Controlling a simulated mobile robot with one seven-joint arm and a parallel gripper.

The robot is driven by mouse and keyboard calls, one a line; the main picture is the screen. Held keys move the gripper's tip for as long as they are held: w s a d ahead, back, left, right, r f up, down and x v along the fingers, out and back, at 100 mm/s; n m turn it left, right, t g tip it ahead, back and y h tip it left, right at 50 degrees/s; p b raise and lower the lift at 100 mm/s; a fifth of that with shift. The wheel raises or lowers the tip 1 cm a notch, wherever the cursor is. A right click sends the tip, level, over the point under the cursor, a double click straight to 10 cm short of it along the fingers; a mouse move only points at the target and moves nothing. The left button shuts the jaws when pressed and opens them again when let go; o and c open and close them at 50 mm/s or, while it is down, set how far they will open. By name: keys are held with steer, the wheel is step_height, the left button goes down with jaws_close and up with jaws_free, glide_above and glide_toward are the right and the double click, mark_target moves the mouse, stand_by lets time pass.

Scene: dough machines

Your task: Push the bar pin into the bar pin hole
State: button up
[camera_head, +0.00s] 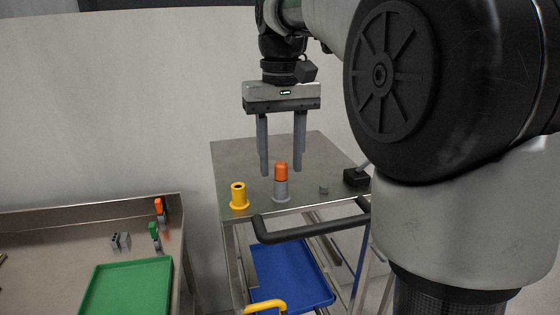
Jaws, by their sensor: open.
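My gripper (282,160) points down over the metal cart top (235,165), its two long grey fingers apart and nothing between them that I can see held. A grey peg with an orange cap (281,184) stands upright on the cart just below and in front of the fingertips in the picture. A yellow flanged cylinder (239,196) with a dark opening in its top stands to its left.
A black block with a lever (355,177) sits at the cart's right edge, partly behind my arm. A black handle (300,233) runs along the cart's front. A blue tray (290,275) is on the lower shelf. At left, a metal table (60,222) holds a green tray (125,288) and small parts.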

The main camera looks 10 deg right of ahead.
mark_target(281, 163)
jaws_close()
stand_by(0.4)
steer(key=shift+r+p, duration=0.3)
steer(key=shift+p, duration=0.05)
stand_by(0.4)
steer(key=shift+r+p, duration=2.3)
steer(key=shift+p, duration=0.05)
